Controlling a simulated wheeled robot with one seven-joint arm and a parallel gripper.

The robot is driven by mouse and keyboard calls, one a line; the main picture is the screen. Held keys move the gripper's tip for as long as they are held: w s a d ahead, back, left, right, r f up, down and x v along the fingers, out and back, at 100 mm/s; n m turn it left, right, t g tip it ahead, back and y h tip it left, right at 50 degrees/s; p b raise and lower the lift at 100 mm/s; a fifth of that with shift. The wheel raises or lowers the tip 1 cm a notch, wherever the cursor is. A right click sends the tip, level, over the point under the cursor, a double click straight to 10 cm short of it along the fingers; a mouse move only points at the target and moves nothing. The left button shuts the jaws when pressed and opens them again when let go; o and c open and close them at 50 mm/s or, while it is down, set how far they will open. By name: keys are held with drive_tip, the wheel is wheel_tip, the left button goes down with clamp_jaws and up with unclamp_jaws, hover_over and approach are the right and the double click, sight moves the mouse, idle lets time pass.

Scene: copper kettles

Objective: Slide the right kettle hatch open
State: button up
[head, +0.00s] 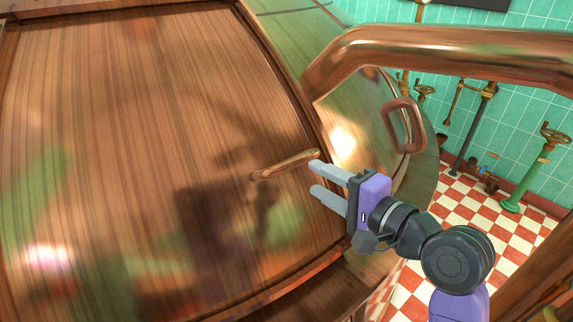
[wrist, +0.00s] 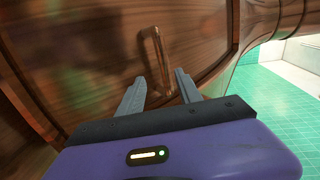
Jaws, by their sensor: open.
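The kettle hatch (head: 150,90) is a large, curved, shiny copper-brown panel filling the left of the head view. Its slim copper handle (head: 285,166) sticks out near the panel's right edge. My gripper (head: 314,178) is open at the right end of the handle, with its two grey fingers pointing left toward the panel. In the wrist view the handle (wrist: 158,60) stands out from the panel just ahead of and between the open fingertips (wrist: 160,78). I cannot tell whether a finger touches it. Nothing is held.
A thick copper rail (head: 450,52) arches above and right of my gripper. A second looped handle (head: 404,126) sits on the curved surface to the right. Pipes and a green valve stand (head: 528,175) are by the teal wall. The checkered floor (head: 480,225) shows open room at right.

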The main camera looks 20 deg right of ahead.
sight(298, 165)
drive_tip(key=shift+r+x, duration=0.2)
drive_tip(key=shift+x, duration=1.85)
drive_tip(key=shift+r+x, duration=0.2)
drive_tip(key=shift+x, duration=1.9)
drive_tip(key=shift+w, duration=0.1)
clamp_jaws()
drive_tip(key=shift+f, duration=0.1)
